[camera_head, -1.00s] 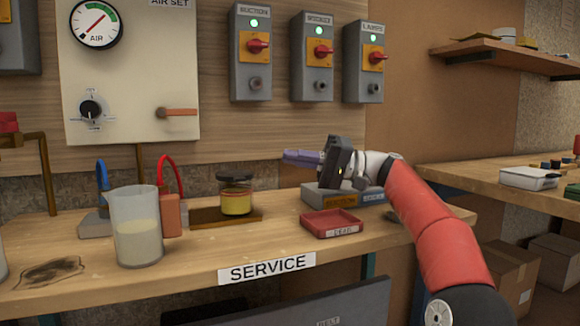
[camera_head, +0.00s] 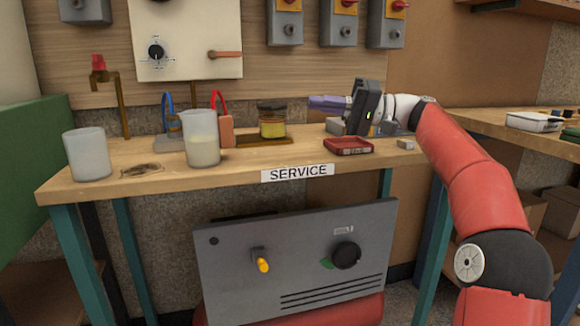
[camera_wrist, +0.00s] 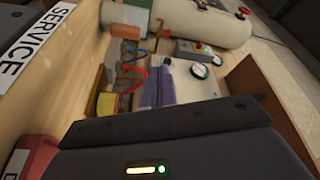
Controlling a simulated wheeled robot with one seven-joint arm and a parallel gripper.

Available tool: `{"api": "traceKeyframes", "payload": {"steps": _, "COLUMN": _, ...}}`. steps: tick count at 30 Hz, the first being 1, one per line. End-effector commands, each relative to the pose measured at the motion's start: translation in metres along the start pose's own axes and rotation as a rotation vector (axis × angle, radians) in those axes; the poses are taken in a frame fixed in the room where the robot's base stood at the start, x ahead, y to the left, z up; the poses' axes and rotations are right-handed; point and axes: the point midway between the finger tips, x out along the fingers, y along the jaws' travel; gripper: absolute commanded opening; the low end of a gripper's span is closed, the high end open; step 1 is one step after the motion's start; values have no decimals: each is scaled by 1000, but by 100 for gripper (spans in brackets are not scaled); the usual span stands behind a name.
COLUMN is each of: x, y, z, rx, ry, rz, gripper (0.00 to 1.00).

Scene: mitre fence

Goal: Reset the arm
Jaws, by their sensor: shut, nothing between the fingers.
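My gripper (camera_head: 328,103) is in the head view, above the right part of the service bench (camera_head: 232,178). Its purple fingers point left and are closed together with nothing between them. In the wrist view the fingers of my gripper (camera_wrist: 157,90) also lie together, pointing at the back panel. My red and white arm reaches in from the right of the head view. The gripper is apart from the red tray (camera_head: 348,147) below it.
A jar of yellow stuff (camera_head: 272,122), a beaker (camera_head: 201,138) and a white cup (camera_head: 87,155) stand on the bench. Switch boxes (camera_head: 338,33) and a white air panel (camera_head: 187,62) hang behind. A grey cabinet (camera_head: 300,232) with knobs is below.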

Motion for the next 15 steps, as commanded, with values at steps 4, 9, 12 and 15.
{"api": "traceKeyframes", "payload": {"steps": 4, "x": 20, "y": 8, "z": 11, "rx": 29, "ry": -16, "rz": 82, "gripper": 0}}
{"api": "traceKeyframes", "payload": {"steps": 9, "x": 43, "y": 22, "z": 31, "rx": 64, "ry": -35, "rz": 211, "gripper": 0}}
{"api": "traceKeyframes", "payload": {"steps": 12, "x": 57, "y": 32, "z": 48, "rx": 87, "ry": -46, "rz": 313, "gripper": 0}}
{"api": "traceKeyframes", "payload": {"steps": 15, "x": 68, "y": 44, "z": 70, "rx": 106, "ry": -55, "rz": 435, "gripper": 0}}
